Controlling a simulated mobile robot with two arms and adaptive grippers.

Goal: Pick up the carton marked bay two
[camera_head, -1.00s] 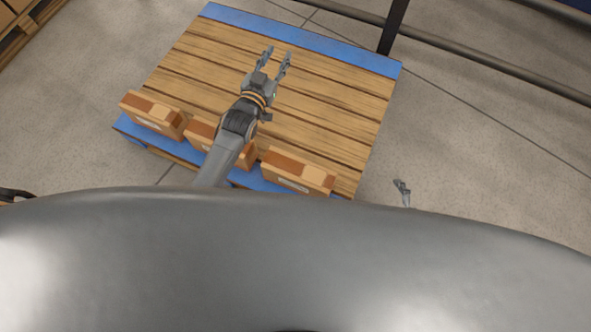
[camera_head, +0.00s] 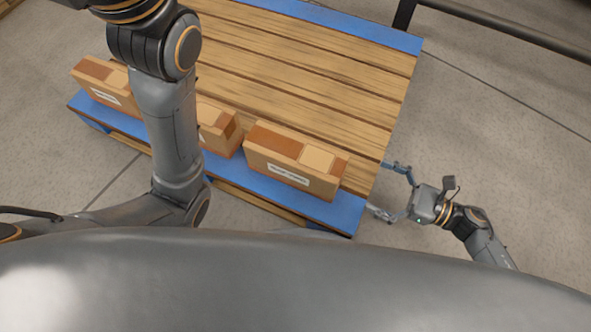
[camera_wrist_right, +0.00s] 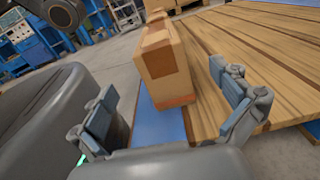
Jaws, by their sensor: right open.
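Three brown cartons stand in a row along the front edge of a slatted pallet: a left carton (camera_head: 103,82), a middle carton (camera_head: 222,130) partly hidden by my left arm, and a right carton (camera_head: 292,160). The left and right ones show white labels too small to read; I cannot tell which is bay two. My right gripper (camera_head: 383,187) is open and empty, just right of the right carton, apart from it. In the right wrist view a carton (camera_wrist_right: 165,65) stands ahead, between the spread fingers (camera_wrist_right: 168,100). My left gripper is out of view.
The wooden pallet (camera_head: 300,85) has blue front and back edges and is bare behind the cartons. A dark rail (camera_head: 500,30) runs beyond it. Grey floor (camera_head: 480,130) is open to the right. Blue racks (camera_wrist_right: 45,45) stand far off in the wrist view.

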